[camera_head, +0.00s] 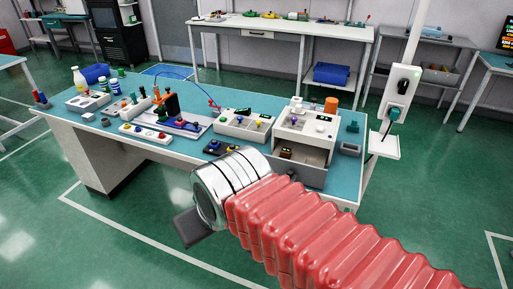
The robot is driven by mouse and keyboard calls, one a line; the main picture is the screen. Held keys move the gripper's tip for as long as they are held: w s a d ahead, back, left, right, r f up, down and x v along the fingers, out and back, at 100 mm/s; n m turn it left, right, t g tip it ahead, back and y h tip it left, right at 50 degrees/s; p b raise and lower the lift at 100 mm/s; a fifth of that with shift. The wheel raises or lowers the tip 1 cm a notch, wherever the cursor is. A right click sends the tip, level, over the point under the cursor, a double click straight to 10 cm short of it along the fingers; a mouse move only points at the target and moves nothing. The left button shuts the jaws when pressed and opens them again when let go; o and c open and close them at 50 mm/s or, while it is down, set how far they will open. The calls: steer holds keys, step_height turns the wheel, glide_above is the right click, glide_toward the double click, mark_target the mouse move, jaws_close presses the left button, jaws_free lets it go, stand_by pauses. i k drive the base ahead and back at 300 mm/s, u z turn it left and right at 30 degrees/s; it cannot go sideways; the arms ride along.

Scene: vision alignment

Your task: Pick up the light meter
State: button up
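I cannot tell for sure which object is the light meter. A small dark grey device (350,148) lies on the right end of the teal bench top (226,168), beside the white drawer unit (308,133). A small dark item (287,153) sits in that unit's open drawer, partly hidden by the drawer front. My arm in its red ribbed sleeve comes in from the lower right. My gripper (190,228) shows only as a dark grey part past the metal wrist, in front of the bench and apart from everything. Its fingers cannot be made out.
White control boxes with coloured knobs (243,125), a black and orange fixture on a plate (172,110), bottles (79,79) and a blue bin (95,73) crowd the bench. A white post with a socket box (400,90) stands at right. The green floor in front is clear.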

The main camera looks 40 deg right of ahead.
mark_target(285, 152)
steer(key=u, duration=0.2)
steer(key=i, duration=1.5)
steer(key=z, duration=0.2)
